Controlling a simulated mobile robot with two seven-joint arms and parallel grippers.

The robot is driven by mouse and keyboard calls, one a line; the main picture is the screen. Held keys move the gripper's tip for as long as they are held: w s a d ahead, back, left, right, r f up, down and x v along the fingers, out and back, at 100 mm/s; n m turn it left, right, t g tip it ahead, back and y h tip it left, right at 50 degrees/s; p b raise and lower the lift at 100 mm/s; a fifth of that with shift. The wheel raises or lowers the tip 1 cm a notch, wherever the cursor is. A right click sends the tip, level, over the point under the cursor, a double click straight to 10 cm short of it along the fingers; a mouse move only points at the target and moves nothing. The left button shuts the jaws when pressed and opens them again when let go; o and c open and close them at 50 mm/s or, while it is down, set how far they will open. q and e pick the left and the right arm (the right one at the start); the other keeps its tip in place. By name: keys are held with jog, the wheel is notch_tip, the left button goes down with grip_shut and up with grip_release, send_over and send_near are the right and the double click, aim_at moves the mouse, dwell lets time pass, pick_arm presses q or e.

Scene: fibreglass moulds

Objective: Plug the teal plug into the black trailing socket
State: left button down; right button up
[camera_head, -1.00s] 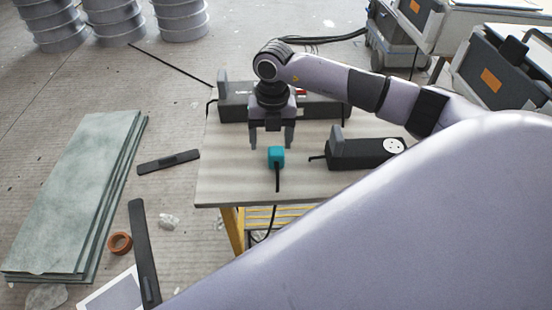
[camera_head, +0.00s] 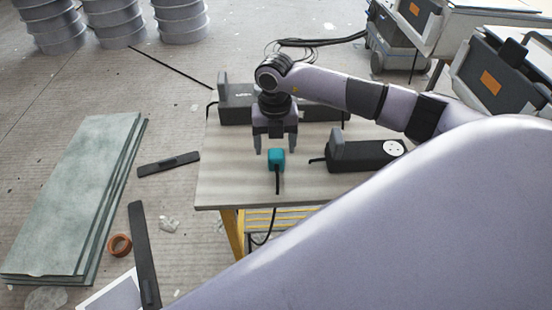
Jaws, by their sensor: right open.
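The teal plug (camera_head: 276,160) sits on the table near its front edge, with its black cable running over the edge. The black trailing socket (camera_head: 372,154) lies on the table to the right of the plug. It has a white round outlet face (camera_head: 394,148) at its right end and a grey upright block at its left end. My right gripper (camera_head: 275,149) is open and points down just behind and above the plug, its fingers spread to either side. I cannot tell whether it touches the plug. My left gripper is not in view.
A longer dark unit (camera_head: 236,102) with a grey upright end stands at the table's back, partly hidden by my right arm. The table (camera_head: 235,185) is clear at front left. Green sheets (camera_head: 80,190), dark strips and an orange ring (camera_head: 119,245) lie on the floor at left.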

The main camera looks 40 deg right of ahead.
aim_at(276, 153)
notch_tip(276, 153, down, 5)
jog(key=shift+s+d+r, duration=0.1)
jog(key=shift+r, duration=0.05)
jog(key=c, duration=1)
